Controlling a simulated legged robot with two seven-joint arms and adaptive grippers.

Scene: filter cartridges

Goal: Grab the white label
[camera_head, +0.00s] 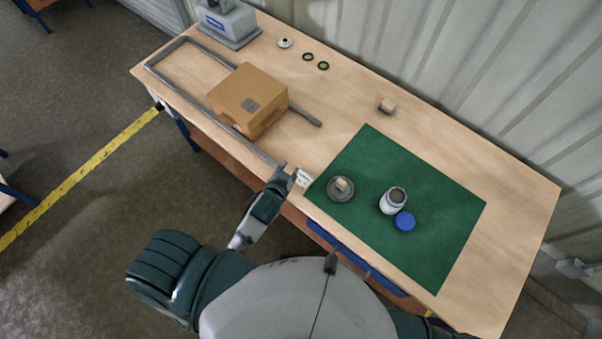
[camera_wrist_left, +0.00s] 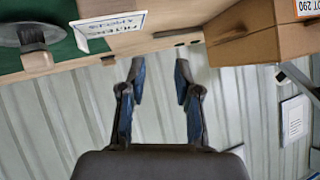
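The white label (camera_head: 303,179) is a small card at the table's front edge, by the left corner of the green mat. In the left wrist view the white label (camera_wrist_left: 110,24) shows dark print and a blue border, and seems to stand tilted. My left gripper (camera_head: 288,172) is just left of it in the head view. In the left wrist view my left gripper (camera_wrist_left: 160,72) is open, with nothing between its fingers, and the label is up and left of the fingertips. Whether a finger touches it cannot be told. My right gripper is out of view.
A cardboard box (camera_head: 248,98) sits inside a grey rail frame (camera_head: 227,126). On the green mat (camera_head: 440,220) are a grey dish (camera_head: 340,190) with a small block, a white jar (camera_head: 391,203) and a blue lid (camera_head: 404,221). A corrugated wall (camera_head: 480,70) is behind.

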